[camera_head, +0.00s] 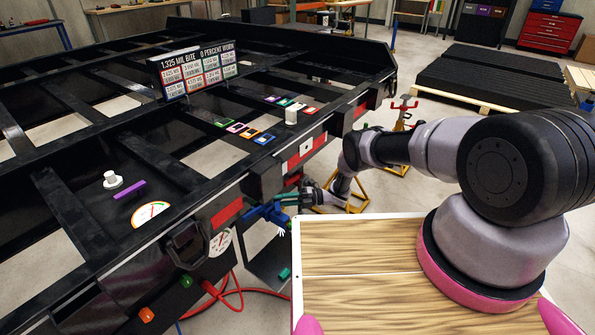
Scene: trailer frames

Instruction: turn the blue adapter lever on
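A blue adapter lever (262,212) sits on the front side of the black trailer frame, below its top rail. My arm reaches from the right toward it. My gripper (291,199) is at the right end of the blue part, very close to it. Whether it touches the lever cannot be told at this size. The fingers are small and partly merge with the dark and teal parts there, so their opening is unclear. A small white hand-shaped mark overlaps the picture just below the lever.
The trailer frame (135,150) fills the left and middle. A round white gauge (220,242) is left of the lever. Yellow stands (352,199) are on the floor behind my arm.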

